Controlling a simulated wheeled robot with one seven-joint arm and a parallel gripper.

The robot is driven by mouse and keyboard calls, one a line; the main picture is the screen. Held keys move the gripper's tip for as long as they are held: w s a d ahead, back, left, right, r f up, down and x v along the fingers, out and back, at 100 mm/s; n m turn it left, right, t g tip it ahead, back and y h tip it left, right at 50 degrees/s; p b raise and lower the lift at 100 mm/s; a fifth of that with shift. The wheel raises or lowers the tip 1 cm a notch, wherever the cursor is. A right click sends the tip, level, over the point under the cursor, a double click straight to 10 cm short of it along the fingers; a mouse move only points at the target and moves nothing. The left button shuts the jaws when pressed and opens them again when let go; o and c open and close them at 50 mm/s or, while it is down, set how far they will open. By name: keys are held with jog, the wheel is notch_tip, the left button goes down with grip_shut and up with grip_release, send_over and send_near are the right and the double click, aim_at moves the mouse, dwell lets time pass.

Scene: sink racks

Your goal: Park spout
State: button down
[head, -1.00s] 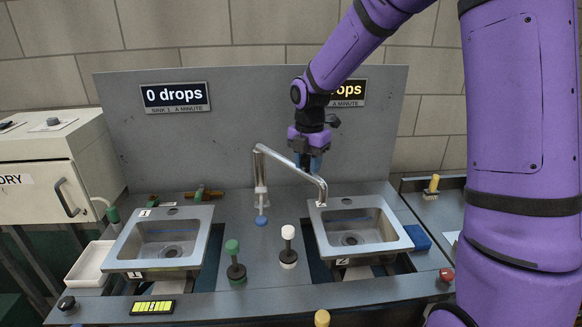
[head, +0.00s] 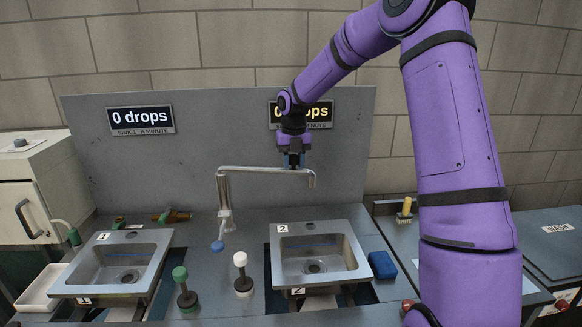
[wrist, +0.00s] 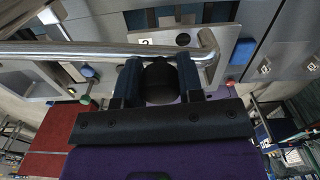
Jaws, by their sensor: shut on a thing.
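The spout (head: 255,170) is a bent chrome pipe on a post between the two sinks. Its arm points right, and its downturned end appears above the back rim of sink 2 (head: 352,268). My gripper (head: 293,160) is at the spout's arm near that end, shut on it. In the wrist view the pipe (wrist: 75,48) runs across just beyond my fingers (wrist: 158,78). A round black part (wrist: 160,84) shows between the fingers; their exact contact with the pipe is hidden.
Sink 1 (head: 85,280) is at the left. Green-topped (head: 180,274) and white-topped (head: 240,260) knobs stand between the sinks. A blue block (head: 382,265) lies right of sink 2. The grey backboard (head: 215,120) rises close behind the spout; both signs read 0 drops.

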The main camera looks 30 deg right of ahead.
jog(key=shift+w+d+n, duration=0.4)
jog(key=shift+w, duration=0.25)
jog(key=c, duration=0.7)
grip_release()
jog(key=shift+c, duration=0.2)
notch_tip(320, 180, up, 11)
jog(key=shift+f, duration=0.1)
